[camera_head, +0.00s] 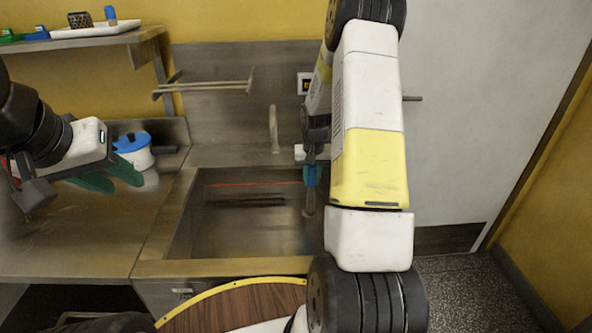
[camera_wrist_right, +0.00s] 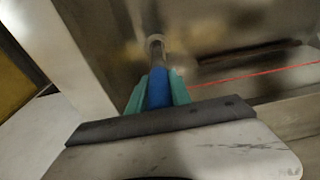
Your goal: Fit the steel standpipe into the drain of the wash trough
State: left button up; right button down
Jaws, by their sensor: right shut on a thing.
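The steel standpipe (camera_head: 309,203) has a blue upper part and hangs roughly upright over the right side of the wash trough (camera_head: 180,215). My right gripper (camera_head: 312,176) is shut on its blue part. In the right wrist view the green fingers (camera_wrist_right: 158,90) press both sides of the blue part, and the grey pipe (camera_wrist_right: 154,56) runs away toward a pale round ring at its far end. I cannot tell whether that ring is the drain or the pipe's end, nor whether they touch. My left gripper (camera_head: 112,181) is open and empty over the left counter.
A tap (camera_head: 273,130) stands behind the trough. A red line (camera_head: 255,184) crosses the trough's back. A rack (camera_head: 205,88) projects from the back wall.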

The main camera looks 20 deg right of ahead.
jog(key=shift+f, duration=0.9)
jog(key=c, duration=1.2)
grip_release()
jog(key=shift+o, duration=0.2)
